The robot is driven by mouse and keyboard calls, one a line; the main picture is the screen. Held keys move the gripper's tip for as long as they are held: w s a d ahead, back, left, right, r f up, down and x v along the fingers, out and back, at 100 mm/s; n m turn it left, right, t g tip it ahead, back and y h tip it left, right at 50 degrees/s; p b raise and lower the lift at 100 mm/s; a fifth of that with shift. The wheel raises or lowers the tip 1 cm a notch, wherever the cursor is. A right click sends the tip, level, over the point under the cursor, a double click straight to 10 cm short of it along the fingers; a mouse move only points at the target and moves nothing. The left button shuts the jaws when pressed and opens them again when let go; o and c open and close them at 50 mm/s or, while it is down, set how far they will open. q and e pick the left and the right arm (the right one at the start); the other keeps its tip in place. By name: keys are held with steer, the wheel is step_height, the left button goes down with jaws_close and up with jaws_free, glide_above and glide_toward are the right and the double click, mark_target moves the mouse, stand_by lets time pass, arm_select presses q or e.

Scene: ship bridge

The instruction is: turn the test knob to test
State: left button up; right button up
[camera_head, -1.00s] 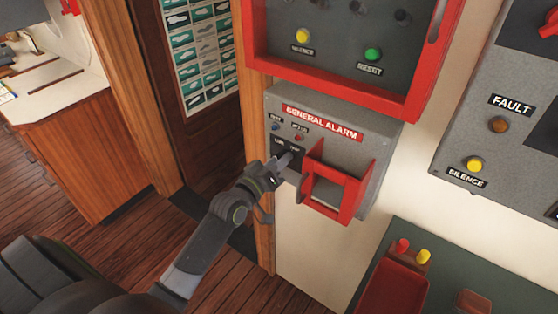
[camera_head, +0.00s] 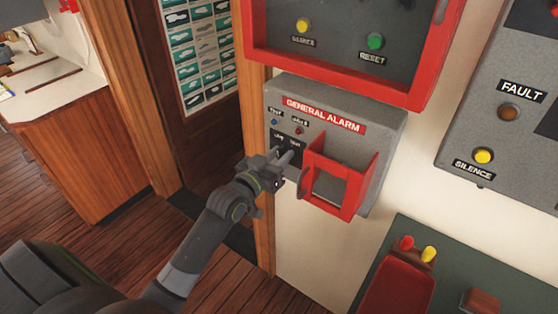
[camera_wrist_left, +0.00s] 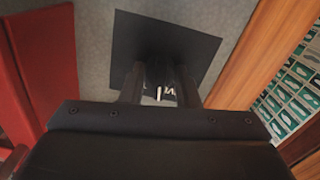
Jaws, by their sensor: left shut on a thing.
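The grey general alarm box (camera_head: 385,112) is on the wall, with a red label and small lamps. The black knob plate (camera_head: 280,142) is at its lower left, with small white lettering. The test knob itself is hidden behind my left gripper's fingers. My left gripper (camera_head: 284,162) is at the plate, shut on the knob. In the left wrist view the fingers (camera_wrist_left: 160,85) close in front of the black plate (camera_wrist_left: 190,40), with part of a white letter showing between them. I cannot read the knob's setting. My right gripper is not in view.
A red guard frame (camera_head: 338,178) sticks out from the box just right of my gripper. A red-framed panel (camera_head: 330,72) hangs above. A grey fault panel (camera_head: 470,120) is at the right. A wooden door post (camera_head: 262,220) stands close at the left.

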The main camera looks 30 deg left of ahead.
arm_select(q)
steer(key=m+b, duration=0.3)
steer(key=m, duration=0.2)
steer(key=shift+f, duration=0.2)
steer(key=shift+r+m+b, duration=0.1)
steer(key=shift+m+b, duration=0.65)
steer(key=shift+m, duration=1.05)
steer(key=o, duration=1)
steer(key=shift+c, duration=0.2)
steer(key=shift+s, duration=0.1)
steer(key=s+a+b, duration=0.1)
steer(key=s+a, duration=0.1)
steer(key=s, duration=1.5)
steer(key=shift+a, duration=0.15)
